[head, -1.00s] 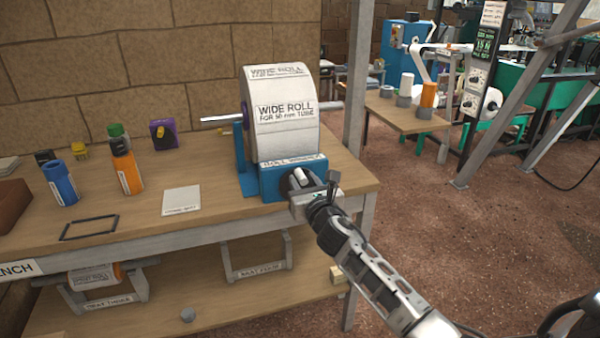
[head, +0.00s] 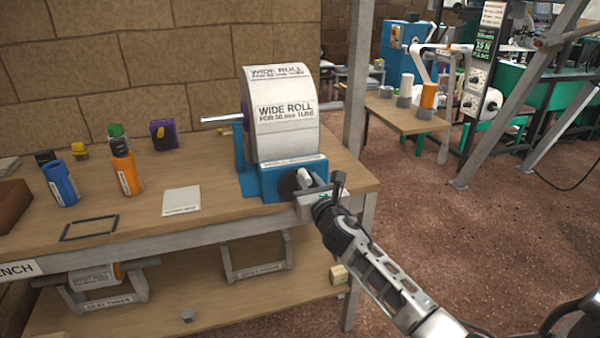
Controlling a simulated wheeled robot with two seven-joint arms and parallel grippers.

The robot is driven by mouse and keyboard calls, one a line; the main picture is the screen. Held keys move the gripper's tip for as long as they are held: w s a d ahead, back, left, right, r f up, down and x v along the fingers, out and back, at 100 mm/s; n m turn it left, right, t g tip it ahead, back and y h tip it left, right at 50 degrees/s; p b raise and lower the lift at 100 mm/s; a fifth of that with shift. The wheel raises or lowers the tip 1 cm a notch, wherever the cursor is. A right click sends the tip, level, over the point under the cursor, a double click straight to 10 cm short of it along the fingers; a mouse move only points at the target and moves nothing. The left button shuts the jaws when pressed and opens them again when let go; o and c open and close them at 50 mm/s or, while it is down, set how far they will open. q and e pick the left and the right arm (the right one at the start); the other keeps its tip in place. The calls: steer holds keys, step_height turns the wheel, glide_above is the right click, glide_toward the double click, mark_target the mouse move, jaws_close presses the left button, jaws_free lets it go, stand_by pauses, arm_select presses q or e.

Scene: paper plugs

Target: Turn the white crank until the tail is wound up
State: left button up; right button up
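The white crank (head: 304,176) sits on a dark disc on the front of a blue stand (head: 265,185) at the bench's right front. A wide white paper roll (head: 287,110) stands above it on a metal bar; no loose tail shows. My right gripper (head: 308,187) is at the crank, its fingers around or just beside the white handle. Whether the fingers are closed on it is too small to tell. My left gripper is not in view.
Blue (head: 61,183) and orange (head: 125,172) tubes stand at the left of the bench (head: 225,215). A pale card (head: 181,200) and a dark frame (head: 90,227) lie in front. A lower shelf (head: 230,305) holds another roll.

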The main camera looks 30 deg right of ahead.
steer(key=shift+d+f, duration=0.15)
steer(key=shift+d, duration=0.05)
stand_by(0.3)
steer(key=shift+s+d+f, duration=0.15)
steer(key=shift+d+f, duration=0.2)
steer(key=shift+d, duration=0.15)
steer(key=shift+c, duration=1.1)
steer(key=shift+b, duration=0.3)
steer(key=shift+s+d+f+b, duration=0.1)
steer(key=shift+d+f+b, duration=0.25)
steer(key=shift+d+f, duration=0.1)
